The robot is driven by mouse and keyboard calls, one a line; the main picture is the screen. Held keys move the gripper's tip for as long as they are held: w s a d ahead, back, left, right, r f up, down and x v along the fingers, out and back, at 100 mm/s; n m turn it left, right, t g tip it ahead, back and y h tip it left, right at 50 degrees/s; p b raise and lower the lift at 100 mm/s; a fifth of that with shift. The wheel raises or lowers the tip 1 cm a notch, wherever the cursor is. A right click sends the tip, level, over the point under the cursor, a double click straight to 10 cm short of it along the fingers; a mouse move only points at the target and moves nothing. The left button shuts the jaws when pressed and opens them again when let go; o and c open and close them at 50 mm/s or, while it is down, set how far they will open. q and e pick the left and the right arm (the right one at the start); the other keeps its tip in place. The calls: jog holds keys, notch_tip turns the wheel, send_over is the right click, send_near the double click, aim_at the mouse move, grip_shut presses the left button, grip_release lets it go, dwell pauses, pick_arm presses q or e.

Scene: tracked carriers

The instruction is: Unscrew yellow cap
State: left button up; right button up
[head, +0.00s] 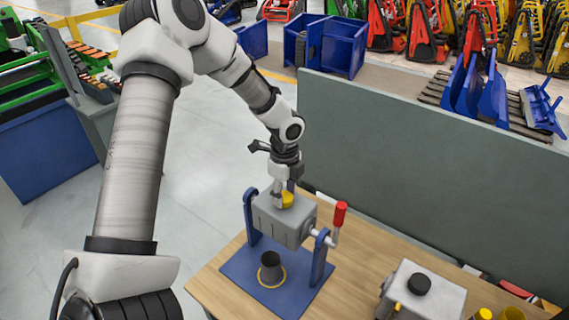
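The yellow cap (287,199) sits on top of a grey box (283,220). The box is carried between two blue uprights on a blue base plate (252,285). My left gripper (284,193) points down at the cap from above, with one finger at its left side and the other behind it. The fingers partly hide the cap. I cannot tell whether they press on it or stand a little apart. My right gripper is not in view.
A red-handled crank (339,214) sticks up at the box's right. A dark grey cone (271,268) stands on the base plate below. A second grey box with a black cap (419,284) and yellow pieces (511,314) are at the lower right. A grey panel (420,150) stands behind the wooden table.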

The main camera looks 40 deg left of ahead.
pick_arm(q)
jog(key=shift+c, duration=1.2)
jog(key=n, duration=0.8)
jog(key=shift+n, duration=0.9)
jog(key=n, duration=0.2)
jog(key=shift+n, duration=0.4)
jog(key=n, duration=0.7)
